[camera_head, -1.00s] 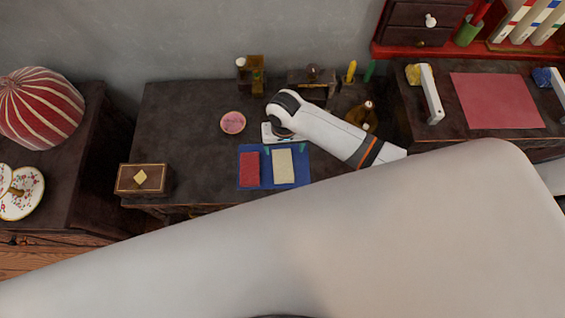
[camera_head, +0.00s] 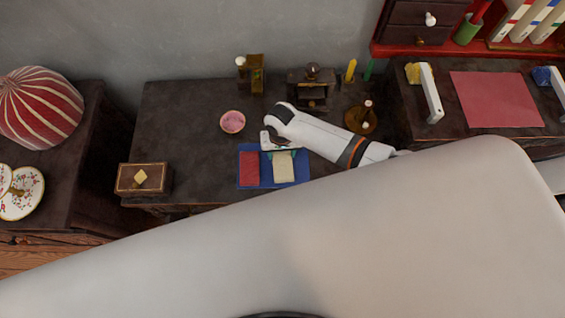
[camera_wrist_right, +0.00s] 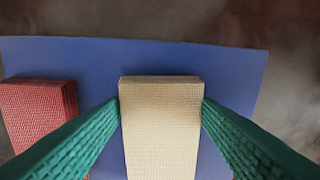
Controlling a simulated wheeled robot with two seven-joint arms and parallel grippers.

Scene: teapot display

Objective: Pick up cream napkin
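The cream napkin (camera_head: 285,170) is a folded rectangular stack on a blue mat (camera_head: 264,182), to the right of a folded red napkin (camera_head: 249,170). My right gripper (camera_head: 282,154) is over its far end. In the right wrist view the cream napkin (camera_wrist_right: 161,130) lies between the two green fingers (camera_wrist_right: 161,112), one along each side, with the fingertips at or very near its edges. Whether they press on it I cannot tell. The red napkin (camera_wrist_right: 38,112) is left of the left finger. My left gripper is not in view.
A pink-topped bowl (camera_head: 232,122) stands behind the mat. A brown box (camera_head: 142,179) is at the desk's left front. A brown bottle (camera_head: 362,118) and a small dark stand (camera_head: 309,88) are behind my right arm.

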